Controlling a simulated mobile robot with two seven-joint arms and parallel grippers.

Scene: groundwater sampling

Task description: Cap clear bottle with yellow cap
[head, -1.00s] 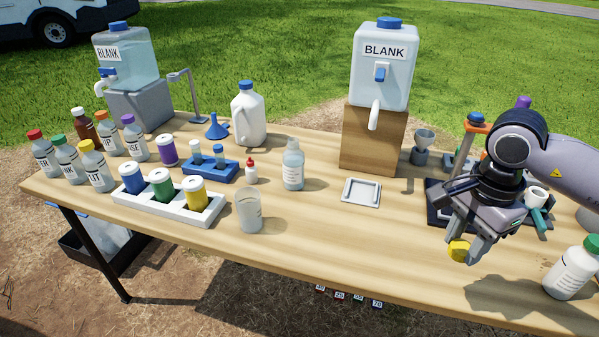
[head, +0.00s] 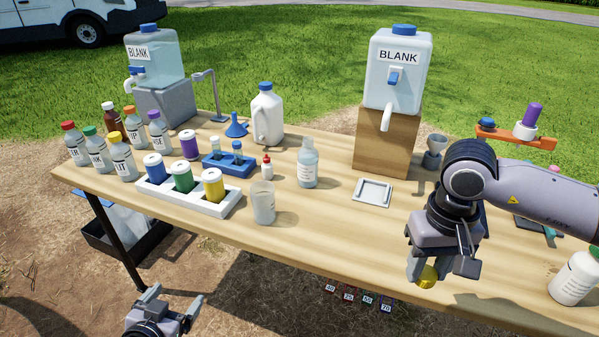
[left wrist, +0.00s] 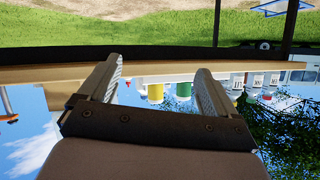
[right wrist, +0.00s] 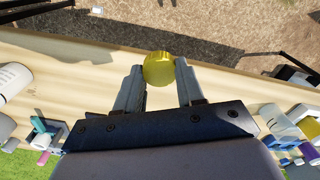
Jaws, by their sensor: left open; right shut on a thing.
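The yellow cap (head: 427,277) is held between the fingertips of my right gripper (head: 428,270), above the front right of the table. The cap also shows at the fingertips in the right wrist view (right wrist: 159,68). A clear bottle (head: 308,165) with a white label stands upright mid-table, and no cap shows on it. The right gripper is to the right of this bottle and nearer the front edge, well apart from it. My left gripper (head: 173,300) is open and empty, low in front of the table's front edge. Its spread fingers show in the left wrist view (left wrist: 160,70).
A clear beaker (head: 263,205) stands front-left of the bottle. A white rack (head: 218,209) of coloured jars is farther left, with several capped bottles behind. A shallow tray (head: 372,191) and a wooden block (head: 388,142) under a BLANK container are right of the bottle. The front middle is clear.

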